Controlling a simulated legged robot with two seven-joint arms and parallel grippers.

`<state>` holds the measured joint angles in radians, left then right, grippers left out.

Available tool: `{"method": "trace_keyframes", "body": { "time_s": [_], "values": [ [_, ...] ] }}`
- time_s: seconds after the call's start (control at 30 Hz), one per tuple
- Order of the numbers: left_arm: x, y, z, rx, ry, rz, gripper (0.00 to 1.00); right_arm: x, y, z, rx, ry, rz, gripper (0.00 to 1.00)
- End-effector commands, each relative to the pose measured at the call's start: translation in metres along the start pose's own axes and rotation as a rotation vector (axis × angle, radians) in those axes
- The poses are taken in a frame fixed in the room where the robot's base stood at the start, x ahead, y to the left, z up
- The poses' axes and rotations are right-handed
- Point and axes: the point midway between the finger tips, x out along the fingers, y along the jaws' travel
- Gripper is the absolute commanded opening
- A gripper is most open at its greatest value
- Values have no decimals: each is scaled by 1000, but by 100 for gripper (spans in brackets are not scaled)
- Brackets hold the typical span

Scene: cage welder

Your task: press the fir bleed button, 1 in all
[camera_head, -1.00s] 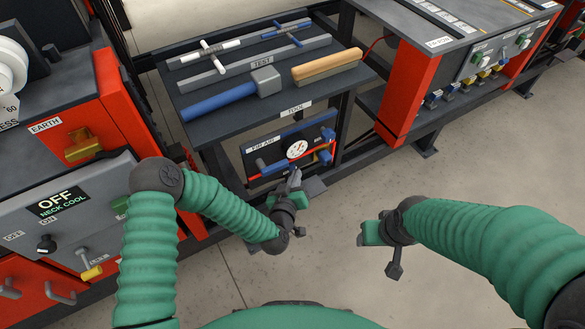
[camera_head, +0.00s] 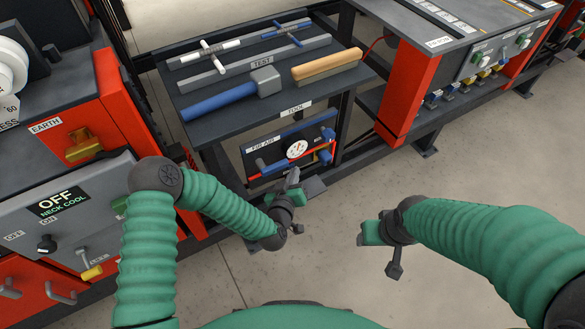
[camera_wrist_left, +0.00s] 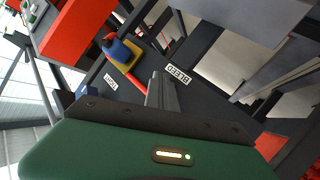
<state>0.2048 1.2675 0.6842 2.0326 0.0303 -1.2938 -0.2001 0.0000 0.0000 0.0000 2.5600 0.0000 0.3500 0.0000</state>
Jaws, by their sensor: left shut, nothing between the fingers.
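The FIR AIR panel (camera_head: 260,157) is a dark plate under the tool table, with a white round gauge (camera_head: 297,149), blue handles and a red pipe. My left gripper (camera_head: 293,174) is shut and empty, in front of the panel's lower edge. In the left wrist view its closed fingers (camera_wrist_left: 162,92) point at the panel, just beside the BLEED label (camera_wrist_left: 178,73). I cannot make out the bleed button; the fingers may be hiding it. I cannot tell whether they touch anything. My right gripper (camera_head: 370,232) is over bare floor, apart from the panel; its jaw opening is unclear.
The tool table (camera_head: 225,125) above the panel holds a blue-handled hammer (camera_head: 235,92), a wooden-topped brush (camera_head: 326,66) and T-handled tools. A grey NECK COOL box (camera_head: 95,200) stands at left. A red cabinet (camera_head: 408,92) stands at right. The floor at lower right is clear.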

Motion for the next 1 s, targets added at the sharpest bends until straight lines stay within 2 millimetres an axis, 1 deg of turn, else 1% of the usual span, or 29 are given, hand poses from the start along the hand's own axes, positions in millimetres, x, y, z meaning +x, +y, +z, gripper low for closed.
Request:
{"method": "trace_keyframes", "body": {
  "time_s": [0.23, 0.53, 0.83, 1.0],
  "values": [
    [-1, 1, 0, 0, 1, 0, 0, -1, 0, 0, 0, 0, 0, 56],
    [-12, 9, 8, 0, 1, -1, 0, -6, 0, -1, 0, 0, 0, 56],
    [-13, 10, 9, 0, 1, -1, 0, -5, 0, -1, 0, 0, 0, 56],
    [-23, 18, 16, -1, -2, 2, 0, -9, 0, -2, 0, 0, 0, 56]
  ]
}}
